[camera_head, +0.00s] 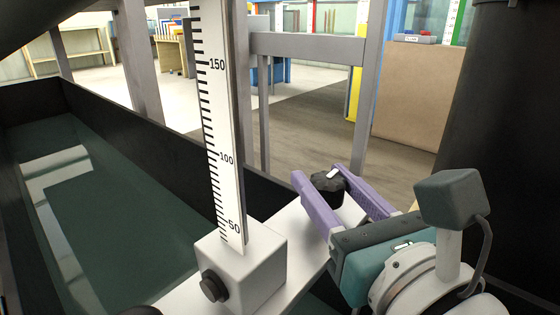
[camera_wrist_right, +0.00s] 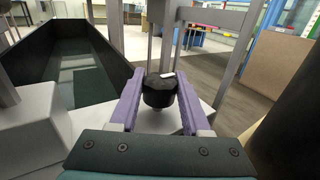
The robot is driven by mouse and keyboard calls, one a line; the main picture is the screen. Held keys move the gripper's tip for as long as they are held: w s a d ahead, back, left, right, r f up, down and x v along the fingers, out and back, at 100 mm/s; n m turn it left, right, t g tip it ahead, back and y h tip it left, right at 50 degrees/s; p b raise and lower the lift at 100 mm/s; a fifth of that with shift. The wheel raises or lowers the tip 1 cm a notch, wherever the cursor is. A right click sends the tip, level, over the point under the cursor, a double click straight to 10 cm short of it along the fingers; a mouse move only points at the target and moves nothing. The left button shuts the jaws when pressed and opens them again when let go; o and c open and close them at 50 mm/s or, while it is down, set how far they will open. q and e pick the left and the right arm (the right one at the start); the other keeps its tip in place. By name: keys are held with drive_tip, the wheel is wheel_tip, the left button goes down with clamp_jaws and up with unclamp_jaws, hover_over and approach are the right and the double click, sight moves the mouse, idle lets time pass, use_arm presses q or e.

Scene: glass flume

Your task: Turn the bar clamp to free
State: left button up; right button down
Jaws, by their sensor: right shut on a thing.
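The bar clamp is a black ribbed knob (camera_head: 329,188) with a white pointer mark on top, on the white bar (camera_head: 292,228) across the flume. In the head view the mark slants up to the right. My right gripper (camera_head: 328,170) has its two purple fingers on either side of the knob and is shut on it. The wrist view shows the knob (camera_wrist_right: 158,94) between the fingers, its white mark pointing right and slightly up. My left gripper is not in view.
A white upright scale (camera_head: 219,110) rises from a white block (camera_head: 248,268) with a black side knob (camera_head: 214,286), left of my right gripper. The dark-walled flume (camera_head: 150,140) holds still water. Grey frame posts (camera_head: 371,90) stand behind the clamp. A black column (camera_head: 500,110) stands at right.

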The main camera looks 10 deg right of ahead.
drive_tip(key=shift+m+h, duration=0.4)
drive_tip(key=shift+h, duration=0.2)
drive_tip(key=shift+c, duration=1.9)
unclamp_jaws()
drive_tip(key=s+b, duration=0.1)
drive_tip(key=s, duration=0.9)
drive_tip(key=shift+d, duration=0.3)
